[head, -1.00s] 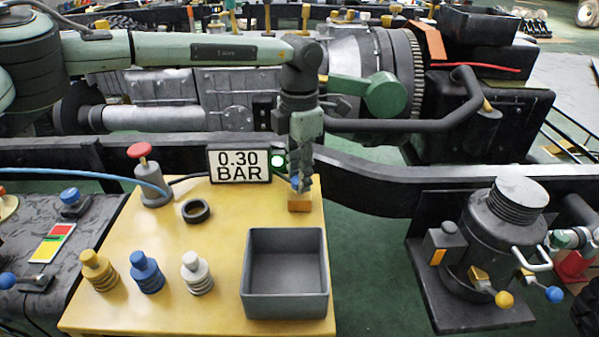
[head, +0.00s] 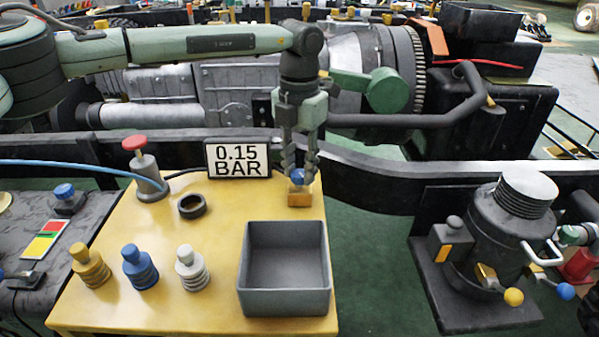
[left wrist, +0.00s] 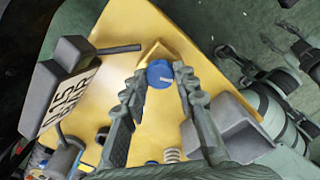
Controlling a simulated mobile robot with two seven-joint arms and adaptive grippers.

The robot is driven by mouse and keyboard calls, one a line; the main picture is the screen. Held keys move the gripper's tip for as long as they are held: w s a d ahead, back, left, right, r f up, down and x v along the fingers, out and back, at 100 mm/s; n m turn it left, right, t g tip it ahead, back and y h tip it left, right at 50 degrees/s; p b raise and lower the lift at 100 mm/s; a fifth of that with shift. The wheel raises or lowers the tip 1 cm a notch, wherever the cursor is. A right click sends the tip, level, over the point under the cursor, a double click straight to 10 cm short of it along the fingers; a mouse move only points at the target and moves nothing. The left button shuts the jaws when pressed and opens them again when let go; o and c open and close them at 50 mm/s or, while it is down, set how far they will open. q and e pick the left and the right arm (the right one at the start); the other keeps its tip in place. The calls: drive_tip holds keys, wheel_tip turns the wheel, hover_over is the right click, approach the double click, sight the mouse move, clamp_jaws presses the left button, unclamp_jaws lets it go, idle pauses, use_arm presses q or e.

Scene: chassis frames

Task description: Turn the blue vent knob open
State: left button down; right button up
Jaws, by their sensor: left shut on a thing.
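The blue vent knob (head: 297,176) sits on a small yellow-orange block (head: 299,194) at the back right corner of the yellow table. My left gripper (head: 300,172) reaches down over it from above, with a finger on each side. In the left wrist view the knob (left wrist: 160,74) lies between the fingertips of my left gripper (left wrist: 160,78), with a pale mark on its face. The gripper is shut on the knob. My right gripper is out of view.
A grey open bin (head: 285,311) stands at the table's front right. Yellow, blue and white ribbed plugs (head: 140,267) stand front left. A black ring (head: 192,206) and a red-topped post (head: 148,177) with a blue hose stand behind. A dark frame rail runs behind the gripper.

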sight(299, 172)
use_arm(q)
drive_tip(key=n+b, duration=0.3)
drive_tip(key=n, duration=0.4)
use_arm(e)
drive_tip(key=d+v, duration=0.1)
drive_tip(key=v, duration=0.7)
use_arm(q)
drive_tip(key=n+b, duration=0.1)
drive_tip(key=n, duration=0.4)
drive_tip(key=shift+w+r+b, duration=0.1)
drive_tip(key=shift+b, duration=0.25)
drive_tip(key=shift+n, duration=0.4)
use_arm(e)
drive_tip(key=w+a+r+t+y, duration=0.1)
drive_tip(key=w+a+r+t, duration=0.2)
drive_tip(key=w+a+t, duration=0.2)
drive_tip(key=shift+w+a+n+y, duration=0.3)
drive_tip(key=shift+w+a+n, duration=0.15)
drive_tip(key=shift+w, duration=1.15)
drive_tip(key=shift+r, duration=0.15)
use_arm(q)
drive_tip(key=c, duration=1.2)
unclamp_jaws()
wheel_tip(299, 172, up, 12)
